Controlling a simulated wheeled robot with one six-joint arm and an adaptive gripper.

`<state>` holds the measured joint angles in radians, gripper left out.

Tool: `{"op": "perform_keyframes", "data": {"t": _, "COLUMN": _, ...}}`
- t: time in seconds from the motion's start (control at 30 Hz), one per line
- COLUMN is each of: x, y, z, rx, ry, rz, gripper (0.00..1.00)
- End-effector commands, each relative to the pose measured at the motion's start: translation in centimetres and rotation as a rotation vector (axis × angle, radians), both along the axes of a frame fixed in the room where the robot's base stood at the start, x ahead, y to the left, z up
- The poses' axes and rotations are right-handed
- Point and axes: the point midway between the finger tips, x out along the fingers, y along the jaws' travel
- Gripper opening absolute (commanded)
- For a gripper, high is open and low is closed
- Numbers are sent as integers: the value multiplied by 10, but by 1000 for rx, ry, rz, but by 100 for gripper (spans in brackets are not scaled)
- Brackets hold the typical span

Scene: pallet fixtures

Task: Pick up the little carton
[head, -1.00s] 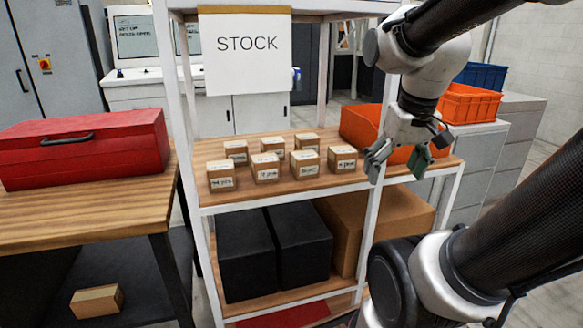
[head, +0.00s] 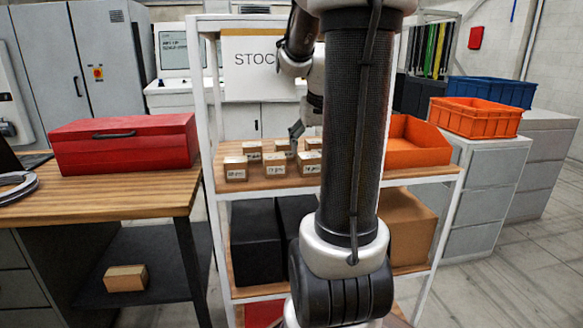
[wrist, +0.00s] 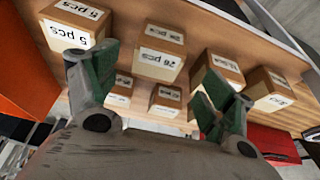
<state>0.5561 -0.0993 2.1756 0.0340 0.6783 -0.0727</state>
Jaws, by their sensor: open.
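Several little brown cartons with white labels stand on the wooden stock shelf, among them a front-left one (head: 236,169) and a front-right one (head: 311,163). I cannot tell which one is meant. My gripper (wrist: 158,92) is open and empty; in the wrist view its green-padded fingers stand apart with a "26 pcs" carton (wrist: 159,52) showing beyond the gap. A "5 pcs" carton (wrist: 75,27) is beside the left finger, partly covered. In the head view a fingertip (head: 296,130) shows just above the cartons, while my arm hides the rest.
An orange bin (head: 415,155) sits at the shelf's right end. White shelf posts (head: 211,210) and the STOCK sign (head: 252,85) stand close by. A red toolbox (head: 125,143) is on the left bench; another carton (head: 125,278) lies below it.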

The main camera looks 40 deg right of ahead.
Motion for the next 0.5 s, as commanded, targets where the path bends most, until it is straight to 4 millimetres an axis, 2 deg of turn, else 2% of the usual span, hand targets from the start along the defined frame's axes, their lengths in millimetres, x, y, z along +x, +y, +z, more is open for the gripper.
{"op": "perform_keyframes", "data": {"t": 0.27, "x": 10, "y": -6, "z": -29, "rx": -3, "ry": -2, "rz": 5, "gripper": 82}}
{"op": "perform_keyframes", "data": {"t": 0.5, "x": 20, "y": -13, "z": -64, "rx": -3, "ry": -1, "rz": 5, "gripper": 82}}
